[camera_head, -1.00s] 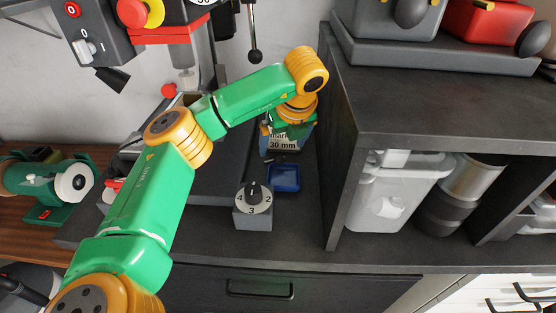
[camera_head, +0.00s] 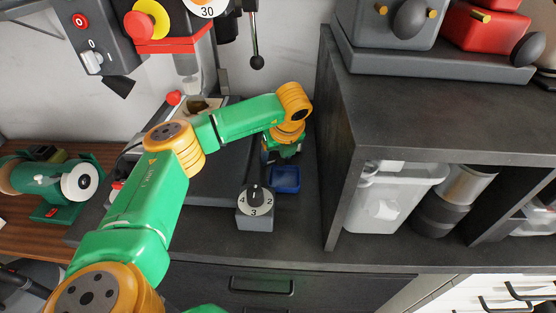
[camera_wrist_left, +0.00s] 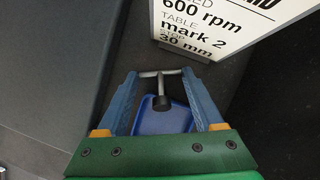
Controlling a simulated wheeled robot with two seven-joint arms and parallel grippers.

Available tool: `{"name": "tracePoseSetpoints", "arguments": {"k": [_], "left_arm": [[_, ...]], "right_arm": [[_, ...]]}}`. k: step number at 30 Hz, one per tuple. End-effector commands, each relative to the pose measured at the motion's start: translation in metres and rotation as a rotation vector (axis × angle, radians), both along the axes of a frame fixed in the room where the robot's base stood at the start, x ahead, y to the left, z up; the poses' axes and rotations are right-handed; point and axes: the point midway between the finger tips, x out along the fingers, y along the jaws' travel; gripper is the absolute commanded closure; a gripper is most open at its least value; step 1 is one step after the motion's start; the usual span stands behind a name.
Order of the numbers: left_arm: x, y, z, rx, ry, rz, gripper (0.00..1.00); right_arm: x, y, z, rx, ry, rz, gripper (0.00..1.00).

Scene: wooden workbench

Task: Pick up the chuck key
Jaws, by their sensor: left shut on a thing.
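The chuck key (camera_wrist_left: 160,102) shows in the left wrist view as a dark key body with a thin light crossbar. My left gripper (camera_wrist_left: 160,76) is shut on it, with the crossbar spanning the gap between the blue fingertips. A blue tray (camera_wrist_left: 150,122) lies behind the key in that view. In the head view the tray (camera_head: 286,180) sits on the dark bench, and my left gripper (camera_head: 268,154) is just beyond it, mostly hidden by my own wrist. The key cannot be made out there. My right gripper is not in view.
A printed sign (camera_wrist_left: 205,28) stands close ahead of the fingertips. A grey block with a numbered dial (camera_head: 255,208) stands in front of the tray. A dark shelf unit (camera_head: 345,150) rises to the right. A drill press (camera_head: 180,45) stands at the back left.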

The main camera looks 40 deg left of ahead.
Motion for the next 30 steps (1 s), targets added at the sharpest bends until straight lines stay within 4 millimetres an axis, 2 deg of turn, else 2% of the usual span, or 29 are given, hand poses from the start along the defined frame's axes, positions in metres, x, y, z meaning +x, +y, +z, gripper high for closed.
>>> {"name": "tracePoseSetpoints", "arguments": {"k": [5, 9, 14, 15, 16, 21, 24, 30], "left_arm": [[0.001, 0.0, 0.005, -0.001, -0.003, 0.001, 0.94], [0.001, 0.0, 0.027, -0.002, -0.008, 0.001, 0.94], [-0.029, -0.019, 0.068, 0.001, -0.009, -0.005, 0.94], [-0.037, -0.024, 0.092, 0.006, -0.013, -0.004, 0.94], [-0.044, -0.027, 0.102, 0.007, -0.01, -0.003, 0.94], [-0.088, -0.055, 0.117, 0.006, -0.008, -0.003, 0.94], [-0.105, -0.066, 0.124, 0.005, -0.005, -0.003, 0.94], [-0.118, -0.074, 0.13, 0.002, -0.001, 0.001, 0.94]], "right_arm": [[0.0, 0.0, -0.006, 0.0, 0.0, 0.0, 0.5], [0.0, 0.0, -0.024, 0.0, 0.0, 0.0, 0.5], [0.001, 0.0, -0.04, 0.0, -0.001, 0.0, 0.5], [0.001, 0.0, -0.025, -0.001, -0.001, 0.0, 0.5], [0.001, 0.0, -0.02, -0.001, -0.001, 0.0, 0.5], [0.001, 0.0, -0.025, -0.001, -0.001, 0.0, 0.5], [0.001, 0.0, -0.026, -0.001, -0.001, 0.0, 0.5], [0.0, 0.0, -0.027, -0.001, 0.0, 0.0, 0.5]]}}
